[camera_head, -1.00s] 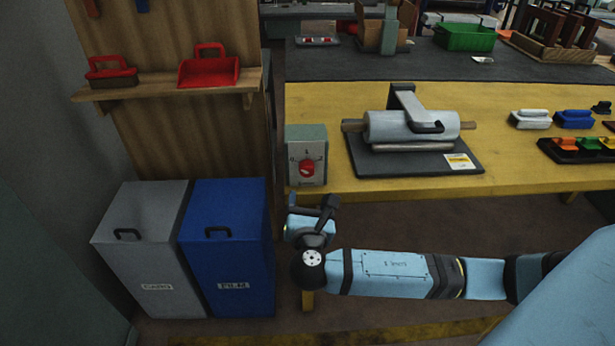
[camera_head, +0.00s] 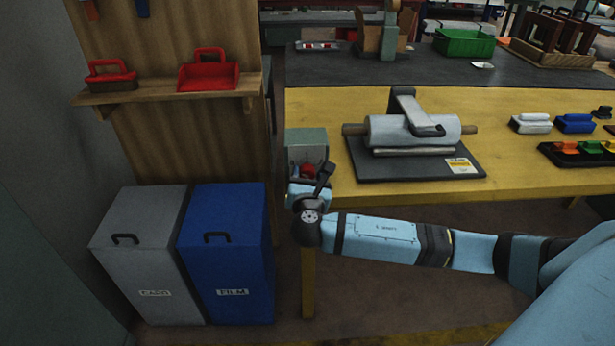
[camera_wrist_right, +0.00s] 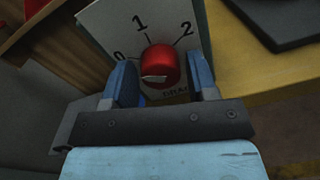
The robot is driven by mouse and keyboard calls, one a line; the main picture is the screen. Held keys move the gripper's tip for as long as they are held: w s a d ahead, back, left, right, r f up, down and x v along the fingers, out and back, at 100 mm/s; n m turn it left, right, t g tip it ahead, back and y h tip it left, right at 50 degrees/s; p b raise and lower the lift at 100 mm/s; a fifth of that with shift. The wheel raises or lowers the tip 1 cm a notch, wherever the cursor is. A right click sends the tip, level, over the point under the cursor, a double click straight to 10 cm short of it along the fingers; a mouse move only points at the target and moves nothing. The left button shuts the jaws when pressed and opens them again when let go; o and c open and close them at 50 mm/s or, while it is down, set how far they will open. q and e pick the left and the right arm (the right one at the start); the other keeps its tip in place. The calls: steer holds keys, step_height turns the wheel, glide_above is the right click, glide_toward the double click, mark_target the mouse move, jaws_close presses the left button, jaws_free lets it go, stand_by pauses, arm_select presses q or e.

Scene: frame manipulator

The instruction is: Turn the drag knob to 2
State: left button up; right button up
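The drag knob is a red round knob (camera_wrist_right: 160,62) on a white dial plate (camera_wrist_right: 112,25) marked 0, 1 and 2. A pale mark shows on its lower left; I cannot tell for sure which number it points to. In the head view the red knob (camera_head: 308,171) shows on the grey-green box (camera_head: 306,142) at the table's left front corner, partly covered by my gripper. My right gripper (camera_wrist_right: 161,72) is open, with one blue finger on each side of the knob; contact is unclear. It also shows in the head view (camera_head: 309,174). My left gripper is out of view.
A film roll on a dark stand (camera_head: 412,132) is right of the box on the yellow table (camera_head: 515,181). Grey (camera_head: 140,255) and blue (camera_head: 228,255) bins stand below left. A wooden shelf (camera_head: 165,92) with red tools is above them.

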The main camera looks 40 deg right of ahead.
steer(key=c, duration=0.6)
